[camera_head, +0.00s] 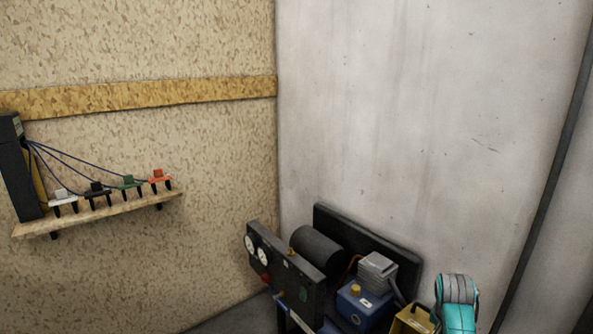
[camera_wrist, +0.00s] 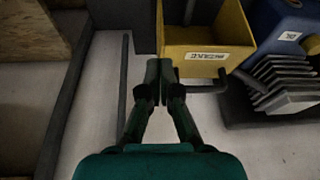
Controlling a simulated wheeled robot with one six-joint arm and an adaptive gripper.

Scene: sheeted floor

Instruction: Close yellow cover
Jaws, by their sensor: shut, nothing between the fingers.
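The yellow cover or box (camera_wrist: 235,36) is at the upper middle of the wrist view, with a white label on its front face. Its top looks open, showing a shadowed inside; I cannot tell where a hinge is. In the head view a yellow part (camera_head: 410,322) shows at the lower edge, partly cut off. My gripper (camera_wrist: 165,78) is shut and empty, its fingertips just below the box's lower left in the wrist view. I cannot tell whether they touch it. The fingers are not visible in the head view.
A dark bent bar (camera_wrist: 203,88) runs below the box's front. A blue box (camera_wrist: 278,30) and a grey finned block (camera_wrist: 285,80) stand to its right. A dark rail (camera_wrist: 123,85) lies left of my fingers. A shelf (camera_head: 100,217) with coloured switches hangs on the wall.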

